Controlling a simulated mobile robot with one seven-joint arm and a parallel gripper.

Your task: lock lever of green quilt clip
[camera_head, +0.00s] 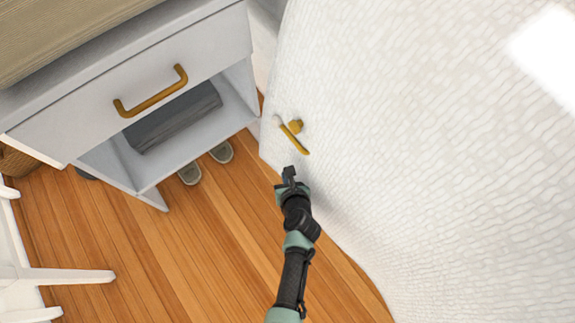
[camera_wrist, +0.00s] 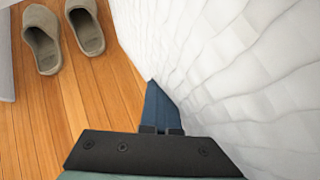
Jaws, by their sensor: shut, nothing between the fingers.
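A small clip with a mustard-gold lever (camera_head: 293,138) sits at the left edge of the white quilt (camera_head: 420,130). It looks gold, not green. The lever is a thin bar slanting down to the right, with a rounded gold knob beside it and a pale bit at its upper left. My gripper (camera_head: 289,173) is below the lever, close to the quilt's edge and apart from the clip. In the wrist view my gripper (camera_wrist: 160,107) has its blue fingers together and empty, beside the quilt. The clip does not show in the wrist view.
A white nightstand (camera_head: 60,125) with a gold drawer handle (camera_head: 150,92) stands at left, a dark grey item on its shelf. Grey slippers (camera_head: 190,173) lie on the wooden floor (camera_head: 190,250). White furniture legs (camera_head: 70,276) show at lower left. Floor between is clear.

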